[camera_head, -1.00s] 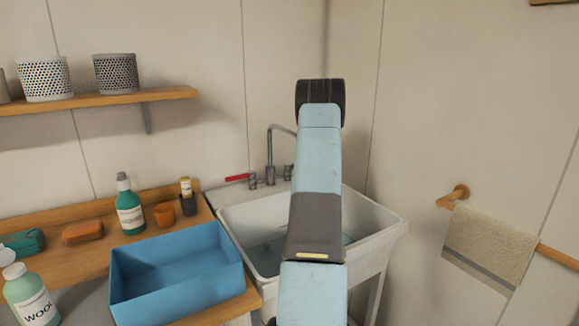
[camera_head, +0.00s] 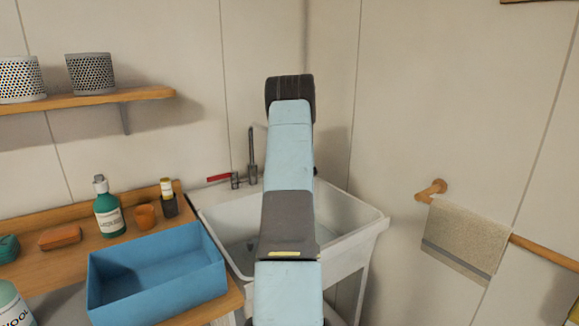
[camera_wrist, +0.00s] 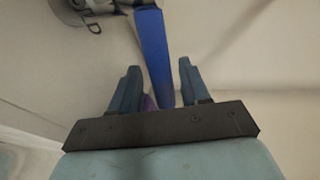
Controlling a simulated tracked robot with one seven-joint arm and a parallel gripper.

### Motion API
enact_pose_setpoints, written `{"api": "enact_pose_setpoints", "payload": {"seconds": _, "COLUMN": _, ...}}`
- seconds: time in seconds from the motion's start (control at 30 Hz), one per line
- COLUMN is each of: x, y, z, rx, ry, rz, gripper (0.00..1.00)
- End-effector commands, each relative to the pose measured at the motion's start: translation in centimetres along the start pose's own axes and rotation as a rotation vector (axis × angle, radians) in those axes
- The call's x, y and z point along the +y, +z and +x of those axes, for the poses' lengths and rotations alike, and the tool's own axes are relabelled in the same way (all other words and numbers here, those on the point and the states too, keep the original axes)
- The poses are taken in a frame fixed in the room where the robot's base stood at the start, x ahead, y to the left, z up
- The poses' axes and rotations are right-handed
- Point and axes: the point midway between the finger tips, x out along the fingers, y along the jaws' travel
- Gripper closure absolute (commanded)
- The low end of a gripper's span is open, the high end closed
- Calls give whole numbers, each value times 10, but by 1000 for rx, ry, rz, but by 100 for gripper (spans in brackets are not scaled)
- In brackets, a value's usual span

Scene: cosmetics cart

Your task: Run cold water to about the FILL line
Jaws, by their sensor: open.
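The white sink (camera_head: 350,234) stands in the corner. Its tap has an upright grey spout (camera_head: 252,155) and a red lever (camera_head: 218,178) on the left. My arm hides the right side of the tap in the head view. In the wrist view a long blue lever (camera_wrist: 154,50) runs down between the fingers of my gripper (camera_wrist: 156,82). The fingers are open, with a gap visible on both sides of the lever. My gripper is hidden in the head view. A FILL line and running water cannot be made out.
A blue bin (camera_head: 165,292) sits on the wooden counter left of the sink. A towel (camera_head: 465,235) hangs on a rail at the right.

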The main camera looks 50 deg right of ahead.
Motion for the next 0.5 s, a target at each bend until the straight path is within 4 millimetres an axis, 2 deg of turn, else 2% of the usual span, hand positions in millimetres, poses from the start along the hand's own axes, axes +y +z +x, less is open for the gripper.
{"api": "enact_pose_setpoints", "payload": {"seconds": 0.17, "x": -1, "y": 0, "z": -14, "rx": 1, "ry": 0, "rz": -1, "gripper": 54}}
{"api": "enact_pose_setpoints", "payload": {"seconds": 0.5, "x": 0, "y": 0, "z": -78, "rx": 0, "ry": 1, "rz": -1, "gripper": 54}}
